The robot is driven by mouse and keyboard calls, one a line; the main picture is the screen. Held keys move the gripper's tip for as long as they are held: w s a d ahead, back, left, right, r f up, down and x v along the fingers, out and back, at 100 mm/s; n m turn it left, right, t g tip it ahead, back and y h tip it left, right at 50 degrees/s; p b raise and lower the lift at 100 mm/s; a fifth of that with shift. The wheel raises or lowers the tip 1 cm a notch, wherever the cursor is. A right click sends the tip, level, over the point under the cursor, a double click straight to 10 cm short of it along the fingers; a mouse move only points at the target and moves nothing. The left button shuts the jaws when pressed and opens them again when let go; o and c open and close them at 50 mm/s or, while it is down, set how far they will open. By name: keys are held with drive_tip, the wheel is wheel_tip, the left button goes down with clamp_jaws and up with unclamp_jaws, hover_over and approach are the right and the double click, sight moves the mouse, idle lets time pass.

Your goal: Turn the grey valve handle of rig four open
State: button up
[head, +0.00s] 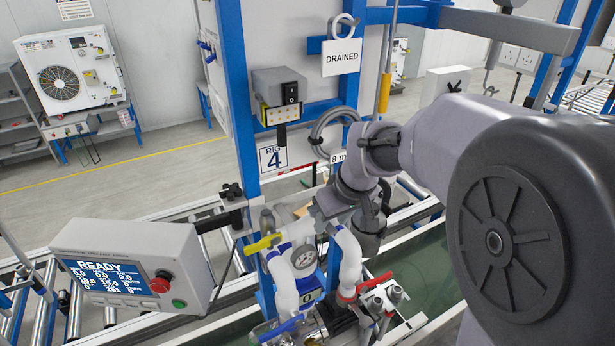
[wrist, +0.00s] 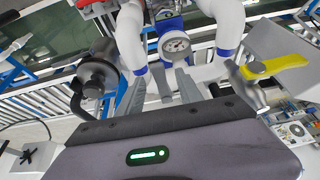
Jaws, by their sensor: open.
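My gripper (head: 318,217) is over the top of rig four's pipework, just behind the pressure gauge. In the wrist view the two fingers of my gripper (wrist: 161,92) are apart. A grey bar, which looks like the grey valve handle (wrist: 160,80), shows between them; I cannot tell whether a finger touches it. In the head view my gripper and wrist hide this handle. The gauge (head: 304,257) sits between two white pipes, and shows beyond the fingers in the wrist view (wrist: 176,45). The "RIG 4" label (head: 273,158) is on the blue post.
A yellow handle (head: 263,243) is left of the gauge, a red handle (head: 365,286) right and a blue handle (head: 281,328) below. A control box reading READY (head: 130,262) stands left. A "DRAINED" sign (head: 341,59) hangs above. A grey hose (head: 322,128) loops close to my wrist.

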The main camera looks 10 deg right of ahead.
drive_tip(key=shift+f, duration=0.3)
drive_tip(key=shift+w+f, duration=0.2)
drive_tip(key=shift+w, duration=0.1)
drive_tip(key=shift+s, duration=0.1)
clamp_jaws()
drive_tip(key=shift+r, duration=0.1)
idle(0.8)
